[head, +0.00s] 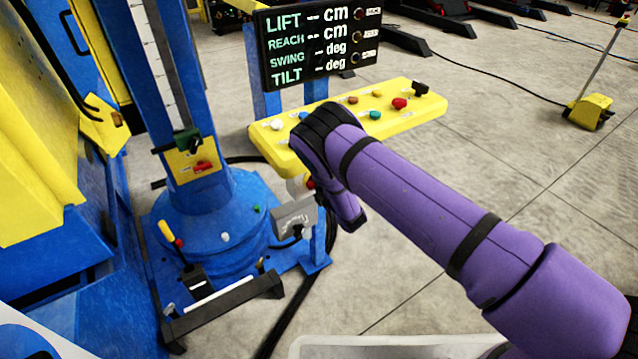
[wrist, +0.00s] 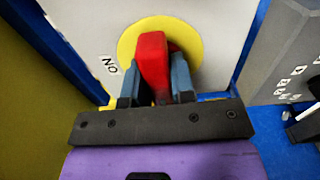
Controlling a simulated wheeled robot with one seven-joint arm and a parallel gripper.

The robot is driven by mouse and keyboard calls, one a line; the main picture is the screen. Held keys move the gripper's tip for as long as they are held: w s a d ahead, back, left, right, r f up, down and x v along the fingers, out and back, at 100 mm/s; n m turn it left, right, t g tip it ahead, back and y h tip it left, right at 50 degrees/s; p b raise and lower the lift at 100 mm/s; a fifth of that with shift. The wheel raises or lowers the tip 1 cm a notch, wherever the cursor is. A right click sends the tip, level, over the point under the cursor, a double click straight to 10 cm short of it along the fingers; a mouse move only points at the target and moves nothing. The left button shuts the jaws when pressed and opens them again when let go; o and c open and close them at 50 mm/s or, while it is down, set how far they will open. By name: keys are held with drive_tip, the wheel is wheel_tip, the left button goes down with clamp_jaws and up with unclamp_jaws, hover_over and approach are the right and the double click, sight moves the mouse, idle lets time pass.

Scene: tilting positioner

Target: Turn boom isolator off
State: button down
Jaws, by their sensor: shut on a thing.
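The isolator's red handle (wrist: 153,62) stands out from a round yellow plate (wrist: 192,38) on a pale grey box in the wrist view. A label, "ON" seen upside down, is left of the plate. My gripper (wrist: 155,88) has one finger on each side of the red handle and is shut on it. In the head view my purple arm reaches down to the post below the yellow console; the isolator box (head: 295,187) is mostly hidden behind my wrist, with a bit of red showing. The fingertips are hidden there.
The yellow console (head: 425,100) with coloured knobs is just above my wrist. The display (head: 318,45) shows dashes for its values. A grey box (head: 294,220) is just below the isolator. The blue column base (head: 215,225) stands left; open floor lies right.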

drive_tip(key=c, duration=1)
unclamp_jaws()
drive_tip(key=shift+o, duration=0.2)
drive_tip(key=v, duration=1.1)
